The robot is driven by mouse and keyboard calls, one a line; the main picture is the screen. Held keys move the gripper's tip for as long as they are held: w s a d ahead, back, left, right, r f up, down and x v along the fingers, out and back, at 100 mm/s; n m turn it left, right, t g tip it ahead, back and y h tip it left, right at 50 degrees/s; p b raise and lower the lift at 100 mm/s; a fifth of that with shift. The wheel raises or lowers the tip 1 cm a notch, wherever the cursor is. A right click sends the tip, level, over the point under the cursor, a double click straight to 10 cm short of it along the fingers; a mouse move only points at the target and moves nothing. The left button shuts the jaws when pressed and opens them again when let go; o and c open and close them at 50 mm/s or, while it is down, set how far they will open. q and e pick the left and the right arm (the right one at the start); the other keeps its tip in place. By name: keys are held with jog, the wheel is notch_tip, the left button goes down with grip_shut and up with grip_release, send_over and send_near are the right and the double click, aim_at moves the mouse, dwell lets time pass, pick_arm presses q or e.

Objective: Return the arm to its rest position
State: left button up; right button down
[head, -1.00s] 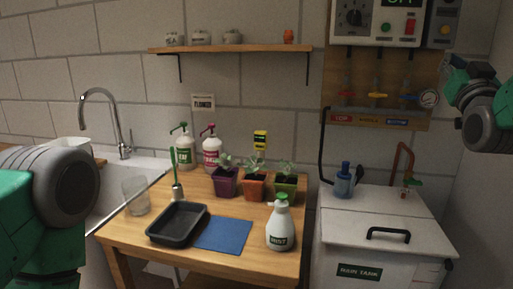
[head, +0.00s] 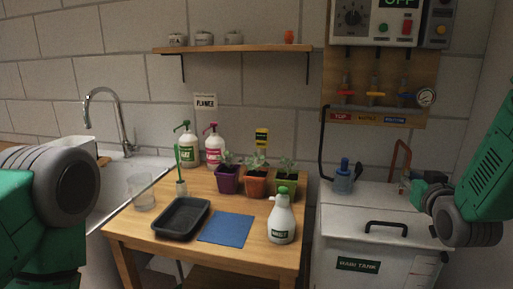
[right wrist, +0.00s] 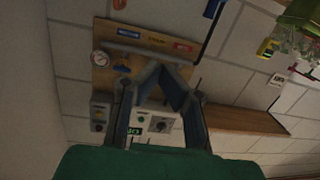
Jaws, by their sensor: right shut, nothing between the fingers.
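My right gripper (head: 418,190) is at the right of the head view, in front of the white main tank (head: 345,225), with nothing held. In the right wrist view its dark fingers (right wrist: 166,72) come together at the tips, empty, with the valve board and control box behind them. My green right arm comes in from the right edge. My left arm shows at the left edge with a grey joint, but its gripper is out of view.
A wooden table (head: 135,240) holds a black tray (head: 181,236), a blue mat (head: 227,228), a white spray bottle (head: 281,223), a glass (head: 142,192) and potted seedlings (head: 256,183). A valve board (head: 385,75) hangs above the tank, and a shelf (head: 235,49) is on the wall.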

jog(key=s+a+f+g+y, duration=0.1)
jog(key=s+a+f+g, duration=0.15)
jog(key=s+f, duration=0.5)
jog(key=s+a+f+n+g, duration=0.1)
jog(key=s+f+g, duration=0.3)
jog(key=f, duration=0.7)
jog(key=s+a+f+g+y, duration=0.1)
jog(key=s+a+f+g, duration=0.1)
jog(key=s+f, duration=0.6)
jog(key=s+a+f+g, duration=0.2)
jog(key=s+f, duration=0.3)
jog(key=s, duration=0.6)
jog(key=s+a+f+g, duration=0.1)
jog(key=s+f+g, duration=0.4)
jog(key=s, duration=0.6)
jog(key=shift+a+f+n+y, duration=0.3)
jog(key=shift+a+f+n, duration=0.05)
jog(key=shift+n, duration=0.05)
jog(key=shift+g, duration=0.25)
